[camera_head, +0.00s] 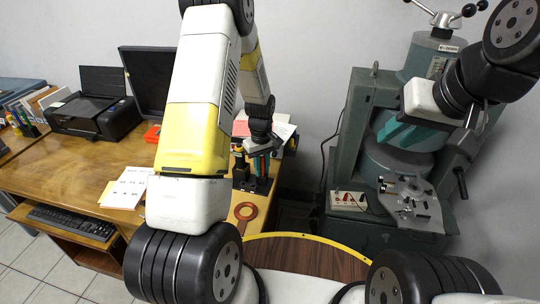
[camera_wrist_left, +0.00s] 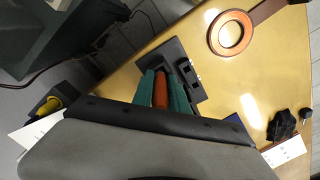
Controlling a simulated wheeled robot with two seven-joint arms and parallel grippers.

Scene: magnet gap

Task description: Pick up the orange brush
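The orange brush (camera_wrist_left: 160,92) shows in the left wrist view as an orange strip between the two teal fingers of my left gripper (camera_wrist_left: 161,88), with no gap seen on either side. In the head view my left gripper (camera_head: 262,163) reaches down over the black stand (camera_head: 256,184) at the desk's right end. The stand also shows in the left wrist view (camera_wrist_left: 184,66), just beyond the fingertips. I cannot tell whether the brush is clear of it. The brush's lower end is hidden. My right gripper (camera_head: 405,132) hangs in front of the green machine, its opening unclear.
A reddish ring-shaped tool (camera_head: 245,211) lies on the wooden desk (camera_head: 75,170) near the stand. Papers (camera_head: 125,187), a printer (camera_head: 93,115) and a monitor (camera_head: 150,80) are further left. The large green machine (camera_head: 345,140) stands at the right.

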